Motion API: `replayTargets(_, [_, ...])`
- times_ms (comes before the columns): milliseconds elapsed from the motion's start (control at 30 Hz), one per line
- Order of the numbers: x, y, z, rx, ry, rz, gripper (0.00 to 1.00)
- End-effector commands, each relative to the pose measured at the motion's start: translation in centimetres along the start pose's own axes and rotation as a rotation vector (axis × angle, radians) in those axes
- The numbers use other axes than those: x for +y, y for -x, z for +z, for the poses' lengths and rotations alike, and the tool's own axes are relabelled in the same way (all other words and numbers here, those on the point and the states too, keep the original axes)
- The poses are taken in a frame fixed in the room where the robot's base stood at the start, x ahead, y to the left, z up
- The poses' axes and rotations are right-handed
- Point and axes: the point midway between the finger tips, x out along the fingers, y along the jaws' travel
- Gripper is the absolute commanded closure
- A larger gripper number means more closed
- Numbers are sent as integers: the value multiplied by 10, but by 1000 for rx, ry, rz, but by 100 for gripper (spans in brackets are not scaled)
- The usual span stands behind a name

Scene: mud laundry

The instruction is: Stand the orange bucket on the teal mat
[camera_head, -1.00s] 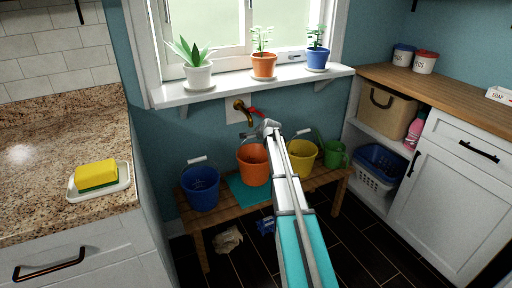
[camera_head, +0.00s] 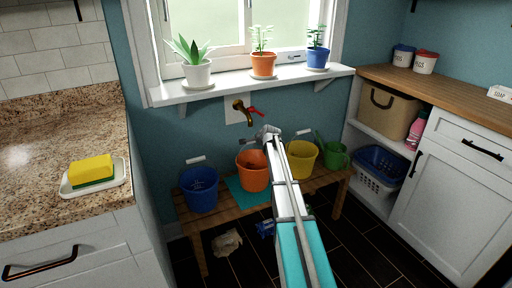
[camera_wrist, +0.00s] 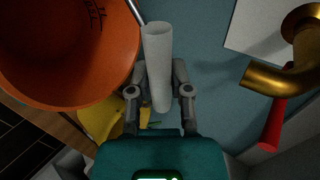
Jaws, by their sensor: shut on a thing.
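The orange bucket (camera_head: 253,172) is upright in the head view, over the teal mat (camera_head: 240,191) on the wooden bench. I cannot tell whether its base touches the mat. My gripper (camera_head: 268,138) is above the bucket's right side, partly hidden by my arm. In the wrist view my gripper (camera_wrist: 160,75) is shut on the white grip (camera_wrist: 157,60) of the bucket's handle. The orange bucket's wall and open mouth (camera_wrist: 75,50) fill the upper left there, with dark marks inside. The mat is partly hidden by the bucket and my arm.
A blue bucket (camera_head: 199,188) stands left on the bench (camera_head: 222,207); a yellow bucket (camera_head: 301,160) and a green watering can (camera_head: 334,156) stand right. The brass tap (camera_head: 241,107) with its red handle juts from the wall close to my gripper. Potted plants line the sill above.

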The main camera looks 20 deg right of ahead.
Motion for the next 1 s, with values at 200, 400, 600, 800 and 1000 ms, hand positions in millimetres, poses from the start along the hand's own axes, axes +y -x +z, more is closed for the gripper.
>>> replayTargets(200, [10,-12,0,0,0,-1,100])
replayTargets(400, [9,-12,1,0,0,-1,100])
replayTargets(600, [10,-12,1,-1,0,-1,100])
replayTargets(800, [11,-14,1,-1,1,0,57])
replayTargets(1000, [11,-14,2,-1,1,0,39])
